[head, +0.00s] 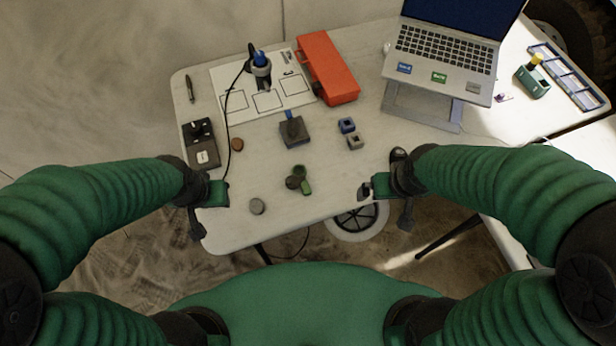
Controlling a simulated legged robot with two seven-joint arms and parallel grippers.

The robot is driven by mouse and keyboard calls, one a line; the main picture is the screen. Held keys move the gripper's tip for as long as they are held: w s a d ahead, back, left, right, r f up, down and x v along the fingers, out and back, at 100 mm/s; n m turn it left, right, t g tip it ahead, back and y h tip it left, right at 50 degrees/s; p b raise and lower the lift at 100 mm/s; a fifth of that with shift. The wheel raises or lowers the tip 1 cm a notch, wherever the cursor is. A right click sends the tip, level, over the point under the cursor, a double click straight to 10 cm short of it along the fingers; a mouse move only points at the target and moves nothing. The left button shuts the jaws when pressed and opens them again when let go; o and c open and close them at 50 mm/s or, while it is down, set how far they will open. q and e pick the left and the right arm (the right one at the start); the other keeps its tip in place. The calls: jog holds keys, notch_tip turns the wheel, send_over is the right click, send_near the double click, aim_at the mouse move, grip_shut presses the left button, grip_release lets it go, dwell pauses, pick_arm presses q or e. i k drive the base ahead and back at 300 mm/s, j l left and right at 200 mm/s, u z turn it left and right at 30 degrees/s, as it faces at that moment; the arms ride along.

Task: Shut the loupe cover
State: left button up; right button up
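What looks like the loupe (304,182) lies on the white table near its front middle. It is a small green piece with a dark round part beside it at its left. It is too small to tell the cover from the lens. My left gripper (220,193) is over the table's front left, well to the left of the loupe and apart from it. My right gripper (369,189) is by the table's front right edge, to the right of the loupe and apart from it. I see nothing held in either, and their finger gaps are unclear.
A grey disc (257,206) and a brown disc (237,144) lie on the table (330,205). A cable runs down the left.

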aim_at(293, 182)
jog(key=l, duration=0.7)
jog(key=l+u, duration=0.15)
jog(key=l, duration=0.55)
jog(key=k, duration=0.05)
